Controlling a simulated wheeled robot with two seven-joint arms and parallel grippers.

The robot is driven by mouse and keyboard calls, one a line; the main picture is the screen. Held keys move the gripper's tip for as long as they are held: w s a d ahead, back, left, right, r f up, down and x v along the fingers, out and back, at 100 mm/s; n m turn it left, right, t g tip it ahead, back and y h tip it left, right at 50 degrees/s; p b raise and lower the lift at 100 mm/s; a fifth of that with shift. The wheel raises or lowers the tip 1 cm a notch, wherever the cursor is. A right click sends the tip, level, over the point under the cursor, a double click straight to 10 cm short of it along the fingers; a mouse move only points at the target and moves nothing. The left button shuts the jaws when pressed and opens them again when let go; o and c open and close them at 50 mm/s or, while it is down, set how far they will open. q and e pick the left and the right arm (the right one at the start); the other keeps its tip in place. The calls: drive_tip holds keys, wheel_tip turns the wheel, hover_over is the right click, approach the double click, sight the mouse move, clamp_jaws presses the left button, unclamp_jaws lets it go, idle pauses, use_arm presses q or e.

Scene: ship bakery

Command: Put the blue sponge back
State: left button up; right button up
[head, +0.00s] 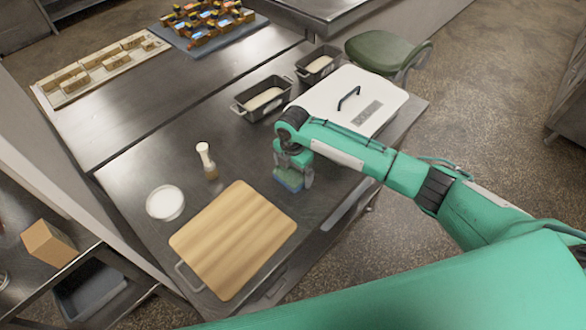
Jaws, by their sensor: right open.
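The blue sponge (288,183) sits on the steel table (150,150), beside the wooden cutting board's upper right corner. My right gripper (293,182) points down over it, with its fingers around the sponge's sides. The fingers are open, and I cannot tell whether either one touches the sponge. The gripper hides much of the sponge. My left gripper is not in view.
A wooden board (232,238), a white bowl (165,203) and a white-handled brush-like tool (207,160) are left of the gripper. Dough tins (262,99) (318,64) and a lidded white box (375,90) stand behind. Bare steel lies between tool and tins.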

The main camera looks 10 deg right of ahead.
sight(293, 171)
wheel_tip(293, 171, up, 12)
drive_tip(key=b, duration=0.2)
idle(0.6)
